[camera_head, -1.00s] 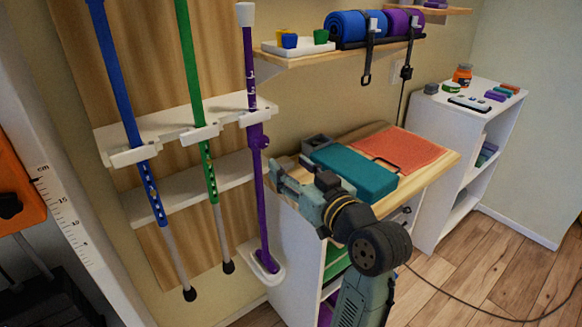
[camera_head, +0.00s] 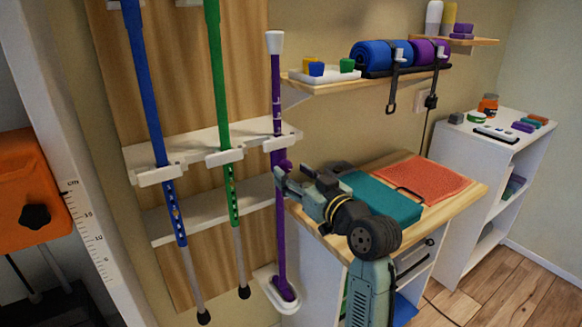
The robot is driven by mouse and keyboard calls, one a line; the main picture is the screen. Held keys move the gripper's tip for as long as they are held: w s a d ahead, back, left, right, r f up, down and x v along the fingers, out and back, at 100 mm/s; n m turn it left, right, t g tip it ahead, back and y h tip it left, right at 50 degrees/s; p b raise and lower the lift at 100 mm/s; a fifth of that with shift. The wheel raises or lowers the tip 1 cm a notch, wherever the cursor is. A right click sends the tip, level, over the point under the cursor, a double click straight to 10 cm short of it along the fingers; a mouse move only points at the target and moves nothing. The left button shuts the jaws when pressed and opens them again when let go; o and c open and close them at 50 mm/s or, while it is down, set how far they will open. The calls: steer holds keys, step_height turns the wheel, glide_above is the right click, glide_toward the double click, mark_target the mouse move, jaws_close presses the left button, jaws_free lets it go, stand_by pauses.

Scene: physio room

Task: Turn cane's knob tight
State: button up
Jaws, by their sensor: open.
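Three canes hang upright on a wooden wall rack: a blue cane (camera_head: 147,95), a green cane (camera_head: 219,80) and a purple cane (camera_head: 280,225) with a white top. The purple cane's foot stands in a white holder (camera_head: 270,293). A purple knob (camera_head: 286,166) sits on the purple cane just below the rack's clip. My gripper (camera_head: 282,181) is open, right beside the purple cane and just below and right of the knob. I cannot tell whether its fingers touch the cane or the knob.
A wooden-topped cabinet (camera_head: 462,190) with a teal block (camera_head: 375,198) and an orange towel (camera_head: 428,180) stands right behind my arm. A shelf (camera_head: 372,84) with rolled mats and small cups is above. An orange case (camera_head: 30,195) is at the left.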

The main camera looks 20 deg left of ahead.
steer(key=shift+x, duration=1)
jaws_close()
